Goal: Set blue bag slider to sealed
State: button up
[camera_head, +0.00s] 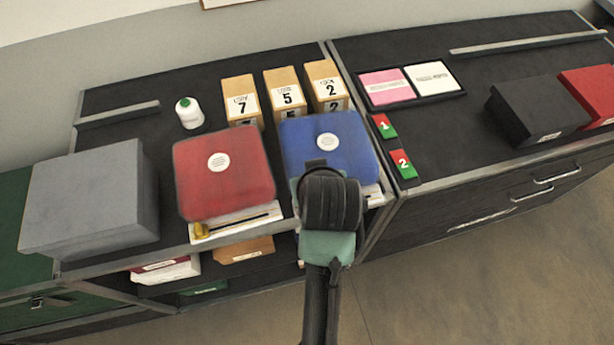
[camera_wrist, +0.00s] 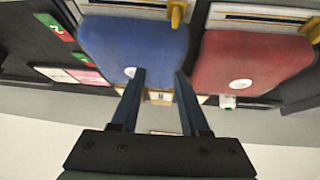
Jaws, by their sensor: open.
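The blue bag (camera_head: 330,140) sits on the dark counter, with a round white label on its face. It also fills the upper middle of the wrist view (camera_wrist: 130,45). Its white front panel (camera_wrist: 125,5) has a dark slot, with a yellow slider (camera_wrist: 178,14) at the panel's right end in the wrist view. In the head view my arm hides this slider, and only the panel's right end (camera_head: 372,196) shows. My gripper (camera_wrist: 160,76) is open and empty, over the blue bag. I cannot tell whether it touches the bag.
A red bag (camera_head: 222,170) with its own yellow slider (camera_head: 201,231) stands close to the left. Numbered tan boxes (camera_head: 285,95) and a white bottle (camera_head: 189,113) stand behind. A grey box (camera_head: 90,200) is far left. Red-green tags (camera_head: 402,163) lie to the right.

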jog(key=s+r+g+p, duration=0.2)
jog(key=s+g+p, duration=0.1)
jog(key=s+p, duration=0.25)
jog(key=x, duration=0.8)
jog(key=w+p+x, duration=0.1)
jog(key=x, duration=0.4)
jog(key=shift+a+r, duration=0.25)
jog(key=shift+a, duration=0.05)
jog(key=shift+c, duration=0.3)
grip_shut()
dwell(0.7)
